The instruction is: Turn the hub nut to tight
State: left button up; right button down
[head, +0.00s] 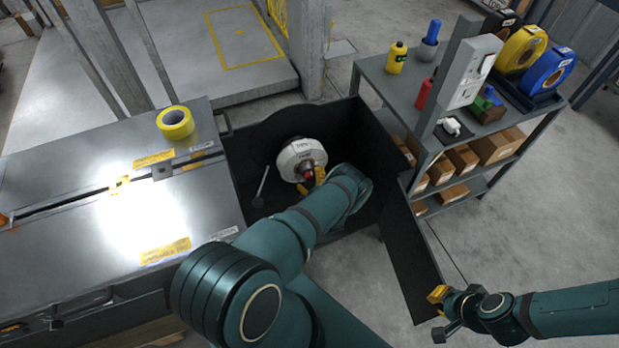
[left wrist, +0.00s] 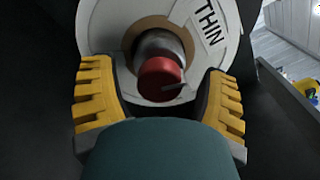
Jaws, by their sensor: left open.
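The hub nut (left wrist: 160,77) is a red round cap with a dark mark on its face, on a grey metal shaft. It also shows small and partly covered in the head view (head: 309,175). The shaft sticks out of a white disc (head: 298,152), which has a "THIN" label (left wrist: 209,24) in the left wrist view. My left gripper (head: 311,182) is open. Its yellow fingers stand on either side of the nut in the left wrist view (left wrist: 160,85), with gaps visible on both sides. My right gripper (head: 440,309) is at the lower right, away from the disc; its opening is unclear.
The disc sits in a dark, walled bay. A thin rod (head: 262,184) is left of the disc. A metal bench (head: 90,190) with a yellow tape roll (head: 175,122) stands left. A shelf (head: 385,82) with bottles, spools and boxes stands right.

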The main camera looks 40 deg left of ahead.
pick_arm(q)
jog(key=shift+w+a, duration=0.1)
jog(key=shift+a, duration=0.1)
jog(key=c, duration=1.2)
